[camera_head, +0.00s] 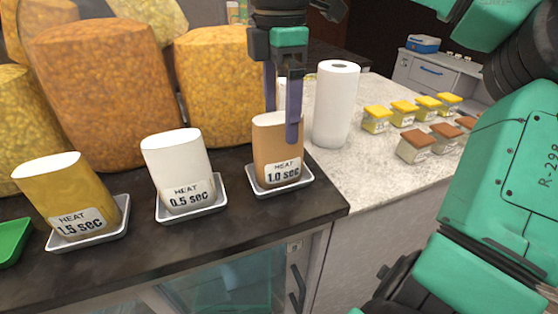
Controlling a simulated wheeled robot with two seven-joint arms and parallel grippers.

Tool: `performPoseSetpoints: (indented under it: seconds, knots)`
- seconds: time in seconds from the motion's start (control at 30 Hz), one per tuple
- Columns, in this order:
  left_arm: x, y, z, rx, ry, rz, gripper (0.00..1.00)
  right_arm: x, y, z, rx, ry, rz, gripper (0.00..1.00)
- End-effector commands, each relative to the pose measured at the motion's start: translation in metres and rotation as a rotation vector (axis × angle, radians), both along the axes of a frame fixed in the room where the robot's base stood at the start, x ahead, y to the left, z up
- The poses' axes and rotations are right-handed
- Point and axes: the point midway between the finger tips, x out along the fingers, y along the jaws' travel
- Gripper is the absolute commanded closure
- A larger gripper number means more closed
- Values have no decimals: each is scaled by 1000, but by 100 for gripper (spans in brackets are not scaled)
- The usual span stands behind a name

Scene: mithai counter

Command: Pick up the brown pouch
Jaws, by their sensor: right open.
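The brown pouch (264,138) stands upright on a small white tray (306,179), with a label reading HEAT 1.0 sec. My right gripper (282,122) comes down from above over its right part and is open. One finger is in front of the pouch's face; the other is at the back by its top edge, its tip hidden. I cannot tell whether either finger touches the pouch. My left gripper is not in view.
A white pouch (176,158) and a gold pouch (60,188) stand on similar trays to the left. Large snack-filled bags (95,90) stand behind. A paper roll (335,105) is close on the right, with yellow-lidded (376,112) and brown-lidded boxes (416,138) beyond.

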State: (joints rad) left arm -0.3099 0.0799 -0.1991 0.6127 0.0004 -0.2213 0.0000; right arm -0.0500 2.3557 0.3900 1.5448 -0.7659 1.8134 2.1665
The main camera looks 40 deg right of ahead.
Motion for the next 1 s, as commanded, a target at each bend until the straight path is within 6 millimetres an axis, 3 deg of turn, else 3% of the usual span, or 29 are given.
performPoseSetpoints:
  seconds: [0.17,0.33,0.5,0.73,1.0]
  knots:
    - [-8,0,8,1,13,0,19,0,0,-26,3,2,1,0]
    - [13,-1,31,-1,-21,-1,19,-4,-3,-51,7,4,4,0]
    - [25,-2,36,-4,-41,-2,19,-3,-4,-77,2,2,0,0]
    - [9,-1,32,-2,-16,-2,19,-2,-4,-79,0,0,-1,0]
    - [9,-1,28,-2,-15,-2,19,-2,-4,-81,0,-1,-1,0]
